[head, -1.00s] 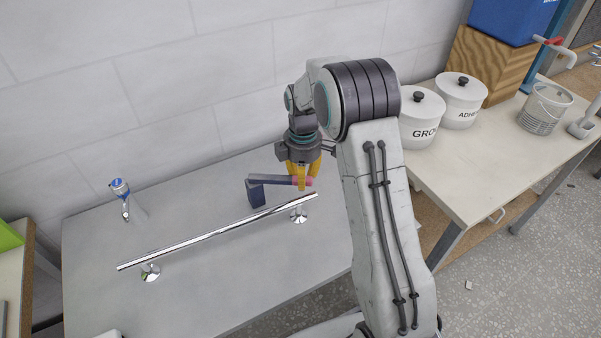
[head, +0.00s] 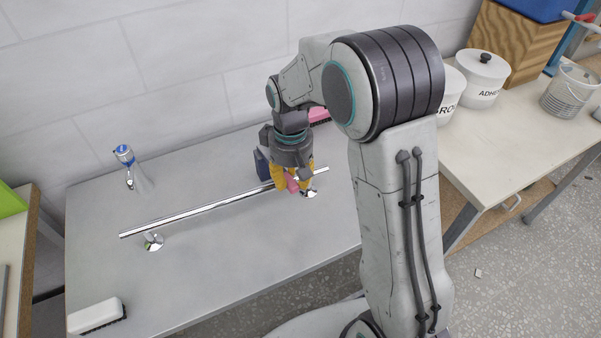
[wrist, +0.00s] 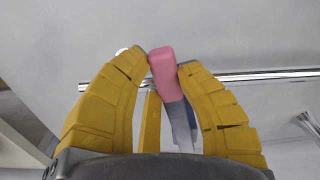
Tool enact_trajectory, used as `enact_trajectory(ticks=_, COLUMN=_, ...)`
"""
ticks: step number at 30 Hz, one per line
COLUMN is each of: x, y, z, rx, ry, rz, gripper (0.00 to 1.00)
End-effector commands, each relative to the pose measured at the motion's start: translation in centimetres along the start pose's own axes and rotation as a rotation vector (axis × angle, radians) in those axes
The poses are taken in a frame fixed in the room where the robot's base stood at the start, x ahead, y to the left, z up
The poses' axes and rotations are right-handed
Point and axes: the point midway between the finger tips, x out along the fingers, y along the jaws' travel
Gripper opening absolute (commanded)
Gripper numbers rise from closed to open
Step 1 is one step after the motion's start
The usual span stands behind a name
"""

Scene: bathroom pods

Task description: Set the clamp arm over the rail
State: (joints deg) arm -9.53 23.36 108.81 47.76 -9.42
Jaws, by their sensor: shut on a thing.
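The clamp's dark blue block (head: 262,163) stands on the grey bench behind the chrome rail (head: 195,212), near its right end. My gripper (head: 291,186) is shut on the clamp arm close to its pink end (head: 293,184). In the wrist view, the pink end (wrist: 162,60) sits between the yellow fingers, with the grey clamp arm (wrist: 181,120) running back from it. The rail (wrist: 255,76) passes behind the pink end there, so the arm crosses over it. My fingers hide part of the crossing; I cannot tell whether arm and rail touch.
A tap with a blue top (head: 128,165) stands at the bench's back left. A white brush (head: 97,315) lies at the front left, and a pink one (head: 319,115) is behind my arm. White tubs (head: 481,78) stand on the right table.

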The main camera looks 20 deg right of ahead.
Motion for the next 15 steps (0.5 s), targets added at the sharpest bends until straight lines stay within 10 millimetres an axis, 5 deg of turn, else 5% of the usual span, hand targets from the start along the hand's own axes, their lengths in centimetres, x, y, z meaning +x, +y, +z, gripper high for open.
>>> enact_trajectory(ticks=15, x=0.2, y=-1.9, z=0.1, rx=0.147, ry=-0.008, rz=0.000, gripper=0.00)
